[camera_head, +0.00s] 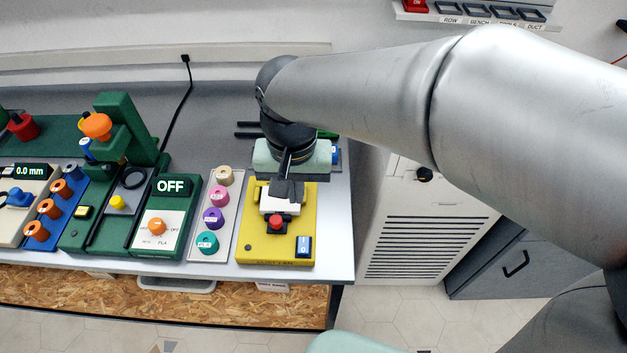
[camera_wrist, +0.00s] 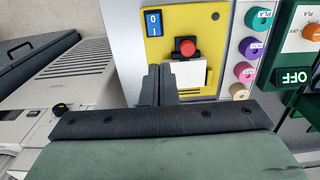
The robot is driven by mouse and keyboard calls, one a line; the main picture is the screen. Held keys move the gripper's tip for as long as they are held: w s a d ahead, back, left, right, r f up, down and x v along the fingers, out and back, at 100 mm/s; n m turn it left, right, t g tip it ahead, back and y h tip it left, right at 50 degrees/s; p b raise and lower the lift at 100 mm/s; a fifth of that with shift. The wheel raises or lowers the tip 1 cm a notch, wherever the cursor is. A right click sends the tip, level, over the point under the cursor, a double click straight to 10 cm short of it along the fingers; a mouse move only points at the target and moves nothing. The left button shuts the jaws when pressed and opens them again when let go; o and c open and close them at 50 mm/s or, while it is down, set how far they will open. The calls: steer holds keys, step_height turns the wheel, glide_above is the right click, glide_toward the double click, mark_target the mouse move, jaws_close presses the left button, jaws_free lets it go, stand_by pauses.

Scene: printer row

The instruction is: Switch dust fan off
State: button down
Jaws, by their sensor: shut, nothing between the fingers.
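My gripper (camera_head: 288,190) is shut and empty, its fingers pointing down over the yellow box (camera_head: 250,240) at the right end of the bench. In the wrist view the closed fingers (camera_wrist: 160,82) show beside the box's white block (camera_wrist: 188,75), partly in front of it. Whether they touch it I cannot tell. The box has a red button (camera_head: 276,222) and a blue rocker switch (camera_head: 304,246) marked 0 and I. The rocker also shows in the wrist view (camera_wrist: 153,23), away from the fingertips. No label naming a dust fan is readable.
Left of the box stand a strip of coloured spools (camera_head: 209,242) and a green unit (camera_head: 172,187) reading OFF. A white vented cabinet (camera_head: 420,225) with a black knob (camera_head: 425,175) stands right of the bench. A wall switch panel (camera_head: 480,16) is at the top.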

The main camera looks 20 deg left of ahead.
mark_target(300, 236)
step_height(300, 236, down, 13)
steer(key=shift+f+p, duration=0.2)
steer(key=shift+p, duration=0.45)
steer(key=shift+w+f, duration=0.15)
steer(key=shift+f, duration=0.05)
steer(key=shift+s+d+r, duration=0.25)
steer(key=shift+s+r, duration=0.15)
steer(key=shift+s, duration=0.35)
